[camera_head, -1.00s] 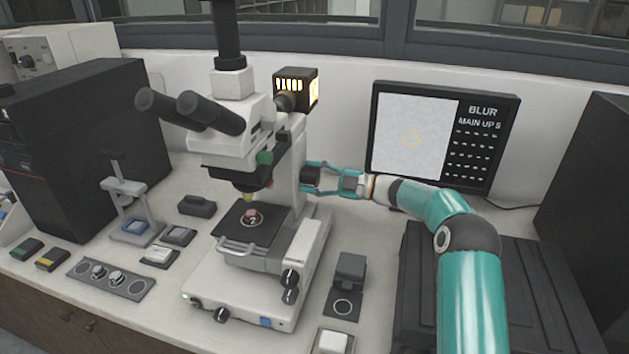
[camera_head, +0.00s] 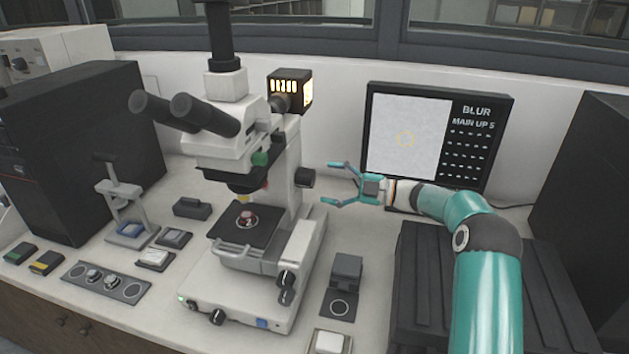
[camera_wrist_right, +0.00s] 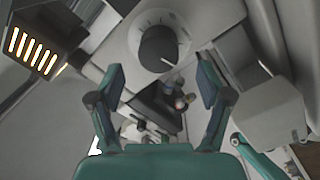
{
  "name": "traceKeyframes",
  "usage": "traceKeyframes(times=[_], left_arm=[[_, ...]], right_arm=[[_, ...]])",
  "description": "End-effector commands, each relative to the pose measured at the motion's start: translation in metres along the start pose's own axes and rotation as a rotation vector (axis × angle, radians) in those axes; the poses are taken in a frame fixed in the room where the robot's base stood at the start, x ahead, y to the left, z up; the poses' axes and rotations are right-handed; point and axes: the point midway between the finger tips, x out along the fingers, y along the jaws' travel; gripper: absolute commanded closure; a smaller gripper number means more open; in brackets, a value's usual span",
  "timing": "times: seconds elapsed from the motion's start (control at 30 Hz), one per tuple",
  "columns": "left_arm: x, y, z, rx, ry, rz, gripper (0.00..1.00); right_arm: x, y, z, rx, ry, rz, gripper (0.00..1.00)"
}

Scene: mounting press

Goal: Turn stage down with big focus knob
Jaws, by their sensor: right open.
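The microscope (camera_head: 296,140) stands upright in the middle of the counter. Its big dark round focus knob (camera_head: 304,177) sits on the right side of the column and also shows in the right wrist view (camera_wrist_right: 158,47). The dark stage (camera_head: 262,236) carries a small red sample (camera_head: 246,219). My right gripper (camera_head: 330,183) is open and empty, just right of the big knob and apart from it. In the right wrist view the knob lies beyond and between the open fingers (camera_wrist_right: 160,72).
A monitor (camera_head: 408,138) behind my right arm reads "BLUR" and "MAIN UP 5". Smaller knobs (camera_head: 287,279) sit low on the microscope's right side. A dark block (camera_head: 346,270) stands on the counter to the right. A ribbed dark case (camera_head: 425,285) lies under my right arm.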

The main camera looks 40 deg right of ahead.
Motion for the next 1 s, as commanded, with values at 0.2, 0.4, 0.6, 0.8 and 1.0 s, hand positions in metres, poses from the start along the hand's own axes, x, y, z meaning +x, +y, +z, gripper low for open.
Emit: traceKeyframes(times=[0.2, 0.4, 0.6, 0.8, 1.0], left_arm=[[0.0, 0.0, 0.0, 0.0, 0.0, 0.0, 0.6], [0.0, 0.0, 0.0, 0.0, 0.0, 0.0, 0.6], [0.0, 0.0, 0.0, 0.0, 0.0, 0.0, 0.6], [0.001, 0.0, 0.0, 0.0, 0.0, 0.0, 0.6], [-0.003, 0.001, 0.0, 0.0, 0.0, 0.0, 0.6]], right_arm=[[-0.041, 0.0, 0.001, 0.0, -0.002, 0.0, 0.22], [-0.058, -0.001, 0.001, 0.001, 0.0, -0.001, 0.22], [-0.059, -0.001, 0.001, 0.001, 0.001, -0.002, 0.22], [-0.059, -0.001, 0.001, 0.001, 0.001, -0.002, 0.22], [-0.059, 0.003, -0.002, 0.001, 0.001, -0.002, 0.22]])
